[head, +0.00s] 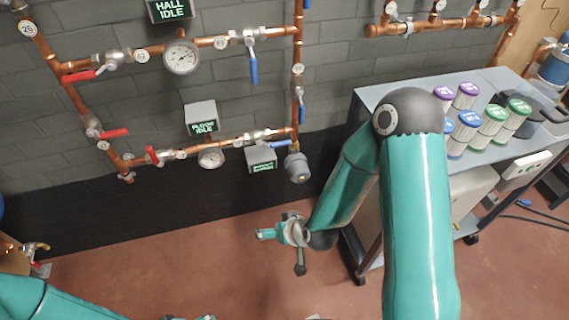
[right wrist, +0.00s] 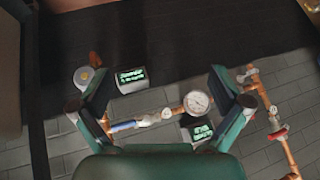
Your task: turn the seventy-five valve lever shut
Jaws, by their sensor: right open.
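I cannot read seventy-five on any tag for sure. Blue levers show in the head view: one hangs from the upper pipe (head: 253,70), one is on the right vertical pipe (head: 301,106), and one is on the lower pipe (head: 276,143). Red levers (head: 80,75) are on the left pipes. My right gripper (head: 266,234) is below and in front of the lower pipe, apart from it and empty. In the right wrist view its fingers (right wrist: 153,75) are spread, with a blue lever (right wrist: 123,126) beyond them. At the bottom edge, only a sliver of what may be my left gripper shows.
Gauges (head: 182,57) and small displays (head: 202,118) sit along the copper pipes on the grey wall. A grey pump-like fitting (head: 298,167) hangs at the lower right of the loop. A cart (head: 372,96) with several coloured cans stands at right. Open floor (head: 150,265) lies in front.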

